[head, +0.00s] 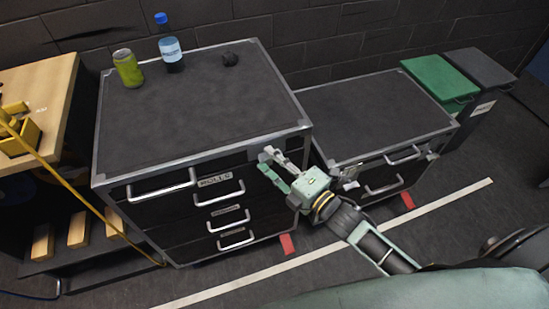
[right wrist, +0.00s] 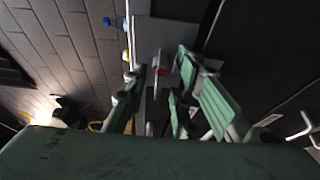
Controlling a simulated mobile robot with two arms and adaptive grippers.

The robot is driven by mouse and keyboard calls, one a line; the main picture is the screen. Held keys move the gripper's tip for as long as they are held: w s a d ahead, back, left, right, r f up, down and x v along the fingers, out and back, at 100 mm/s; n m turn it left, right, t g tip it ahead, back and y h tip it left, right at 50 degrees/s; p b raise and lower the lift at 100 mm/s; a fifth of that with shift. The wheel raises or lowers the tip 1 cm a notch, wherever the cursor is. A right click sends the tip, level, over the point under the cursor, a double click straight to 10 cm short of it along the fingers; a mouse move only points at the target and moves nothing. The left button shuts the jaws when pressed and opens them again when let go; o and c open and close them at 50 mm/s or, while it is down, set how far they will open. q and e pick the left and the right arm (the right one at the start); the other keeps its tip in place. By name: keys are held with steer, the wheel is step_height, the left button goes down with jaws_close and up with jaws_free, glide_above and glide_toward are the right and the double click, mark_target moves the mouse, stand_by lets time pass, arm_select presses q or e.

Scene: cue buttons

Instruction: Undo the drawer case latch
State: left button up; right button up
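The drawer case (head: 205,95) is a dark cabinet with metal edges and several silver-handled drawers, standing at centre-left in the head view. My right gripper (head: 265,160) is at the case's upper right front, close to the top drawer level, with its green-grey fingers spread. In the right wrist view the gripper (right wrist: 160,62) also shows open, with a gap between its fingers. A small red and pale part (right wrist: 160,72) shows in that gap; it may be the latch, but I cannot tell. Whether a finger touches the case is unclear. My left gripper is not in view.
A lower cabinet (head: 372,110) stands to the right, with green (head: 440,78) and dark bins beyond. A wooden bench (head: 45,90) is left.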

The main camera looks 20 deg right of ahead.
jaws_close()
steer(key=shift+f, duration=0.1)
steer(key=shift+s+f, duration=0.1)
